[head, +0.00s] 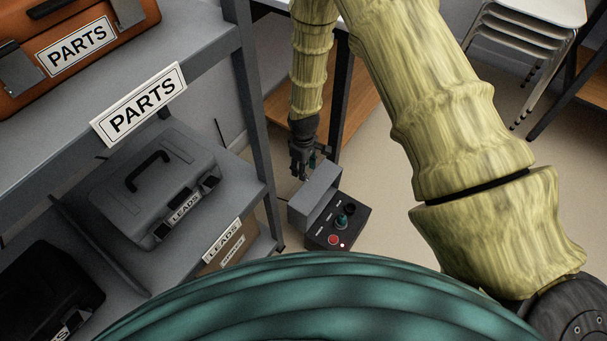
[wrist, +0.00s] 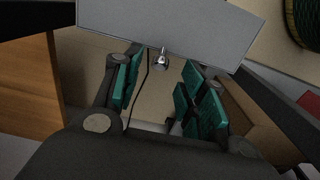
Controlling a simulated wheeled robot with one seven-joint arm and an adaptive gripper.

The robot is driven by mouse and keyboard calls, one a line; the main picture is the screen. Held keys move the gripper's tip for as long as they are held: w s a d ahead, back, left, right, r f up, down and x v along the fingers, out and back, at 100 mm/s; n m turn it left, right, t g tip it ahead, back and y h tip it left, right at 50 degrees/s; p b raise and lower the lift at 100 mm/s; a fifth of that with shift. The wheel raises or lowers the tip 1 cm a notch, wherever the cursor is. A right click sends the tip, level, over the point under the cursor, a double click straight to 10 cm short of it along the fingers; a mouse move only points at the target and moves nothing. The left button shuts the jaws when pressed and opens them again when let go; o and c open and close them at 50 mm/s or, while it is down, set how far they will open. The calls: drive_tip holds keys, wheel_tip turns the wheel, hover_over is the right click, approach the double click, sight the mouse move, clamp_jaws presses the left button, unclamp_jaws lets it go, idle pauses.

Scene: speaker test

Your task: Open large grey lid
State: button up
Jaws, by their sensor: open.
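A light grey panel (head: 316,192), which looks like a lid, stands on or beside a dark box (head: 325,240) low down past the shelf. In the wrist view the grey panel (wrist: 165,22) spans the top, with a small silver knob (wrist: 160,61) at its lower edge. My gripper (head: 303,173) is just above and behind the panel's far edge. In the wrist view my gripper (wrist: 158,90) is open, its green-padded fingers apart on either side of the knob's line. I see no finger contact with the knob. Whether the panel is raised or closed is unclear.
The dark box carries a red button (head: 333,240) and dark knobs. A grey case (head: 150,190) lies on the shelf (head: 215,65) at left, beside a black case (head: 40,295). A table leg (head: 340,95) stands close right of my gripper.

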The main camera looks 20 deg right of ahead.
sight(312, 193)
drive_tip(key=shift+f, duration=1.75)
clamp_jaws()
